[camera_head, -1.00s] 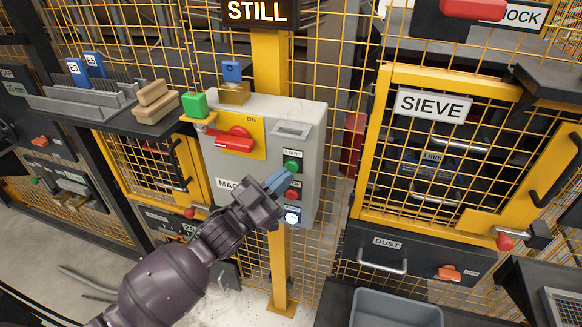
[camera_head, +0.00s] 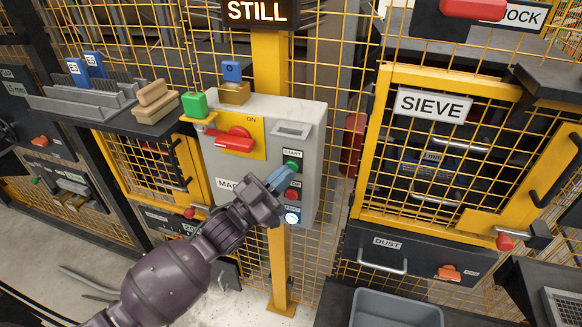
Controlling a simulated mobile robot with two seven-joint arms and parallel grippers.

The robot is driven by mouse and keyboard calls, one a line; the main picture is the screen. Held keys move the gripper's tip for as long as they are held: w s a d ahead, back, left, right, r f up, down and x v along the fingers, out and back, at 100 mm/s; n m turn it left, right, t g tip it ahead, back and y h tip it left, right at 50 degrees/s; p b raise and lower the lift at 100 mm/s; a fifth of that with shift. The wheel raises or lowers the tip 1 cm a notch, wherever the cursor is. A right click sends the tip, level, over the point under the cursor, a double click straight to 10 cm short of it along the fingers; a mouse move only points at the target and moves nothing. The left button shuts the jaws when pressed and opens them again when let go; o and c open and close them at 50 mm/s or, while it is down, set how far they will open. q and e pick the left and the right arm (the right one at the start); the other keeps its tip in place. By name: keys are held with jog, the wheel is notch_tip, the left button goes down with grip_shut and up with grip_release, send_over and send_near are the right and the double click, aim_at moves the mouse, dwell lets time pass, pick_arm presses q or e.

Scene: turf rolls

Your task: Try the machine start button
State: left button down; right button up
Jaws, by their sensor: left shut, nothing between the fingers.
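The grey machine control box (camera_head: 312,125) hangs on the yellow post in the middle of the head view. Its green START button (camera_head: 291,166) is at the right of its face, under a START label. A red button (camera_head: 291,195) and a lit white-blue button (camera_head: 292,218) sit below it. My left gripper (camera_head: 287,176) is shut and empty, its blue-grey fingertips just below the green button. I cannot tell whether they touch it. A red rotary handle (camera_head: 234,140) on a yellow plate lies toward ON. My right gripper is not in view.
A display reading STILL (camera_head: 257,11) is above the box. The SIEVE door (camera_head: 372,150) stands right, above the DUST drawer (camera_head: 420,260) and a grey bin (camera_head: 396,308).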

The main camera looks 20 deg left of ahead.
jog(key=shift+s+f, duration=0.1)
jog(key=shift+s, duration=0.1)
pick_arm(q)
jog(key=shift+w, duration=0.35)
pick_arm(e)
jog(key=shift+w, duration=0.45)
pick_arm(q)
jog(key=shift+w, duration=0.1)
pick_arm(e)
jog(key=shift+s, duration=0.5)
pick_arm(q)
jog(key=shift+s, duration=0.2)
jog(key=shift+s+p, duration=0.35)
jog(key=shift+s, duration=0.3)
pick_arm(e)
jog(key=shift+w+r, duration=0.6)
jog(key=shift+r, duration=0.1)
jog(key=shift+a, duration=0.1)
pick_arm(q)
jog(key=shift+s, duration=0.1)
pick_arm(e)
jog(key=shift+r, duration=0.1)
